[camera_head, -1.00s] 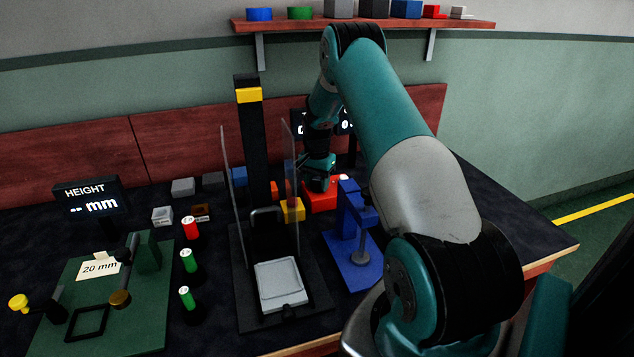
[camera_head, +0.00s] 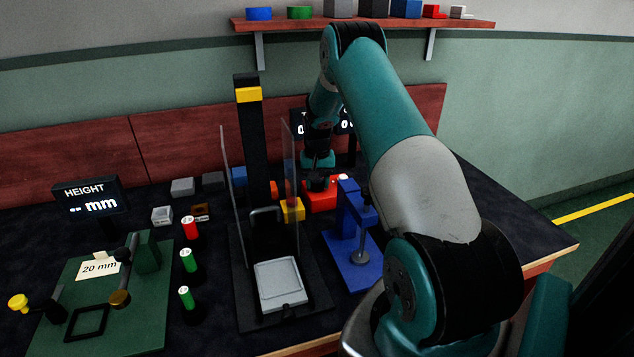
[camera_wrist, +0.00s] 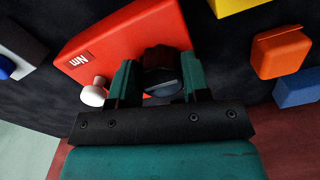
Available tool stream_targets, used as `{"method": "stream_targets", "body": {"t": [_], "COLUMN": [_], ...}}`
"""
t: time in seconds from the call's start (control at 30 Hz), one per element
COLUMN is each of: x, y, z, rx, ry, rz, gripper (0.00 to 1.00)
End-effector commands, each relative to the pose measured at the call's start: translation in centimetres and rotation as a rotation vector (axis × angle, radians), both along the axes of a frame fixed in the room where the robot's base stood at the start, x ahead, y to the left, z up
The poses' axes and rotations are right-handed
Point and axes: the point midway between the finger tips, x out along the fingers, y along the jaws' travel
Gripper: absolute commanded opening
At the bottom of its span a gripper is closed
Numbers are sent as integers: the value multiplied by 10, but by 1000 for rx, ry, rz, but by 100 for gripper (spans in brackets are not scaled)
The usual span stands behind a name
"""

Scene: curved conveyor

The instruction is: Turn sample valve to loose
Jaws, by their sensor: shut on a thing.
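A white round button or knob (camera_wrist: 94,95) sticks out of the box beside the left finger. In the head view the red box (camera_head: 318,201) stands at the back of the table, with my gripper (camera_head: 318,178) over it. The knob's pointer or markings cannot be read.
A blue press-like stand (camera_head: 350,265) stands in front of the red box. Clear upright panels (camera_head: 290,170) and a black column (camera_head: 252,140) stand to its left. A yellow block (camera_head: 292,210) sits close by. In the wrist view an orange block (camera_wrist: 281,54) lies right of the box.

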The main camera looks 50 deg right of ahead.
Motion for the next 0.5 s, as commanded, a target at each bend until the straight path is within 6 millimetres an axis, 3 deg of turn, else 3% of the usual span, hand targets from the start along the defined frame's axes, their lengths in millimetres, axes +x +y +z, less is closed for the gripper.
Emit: {"method": "stream_targets", "body": {"t": [0.5], "x": [0], "y": [-1], "z": [1], "rx": [0], "ry": [-2], "rz": [491], "gripper": [19]}}
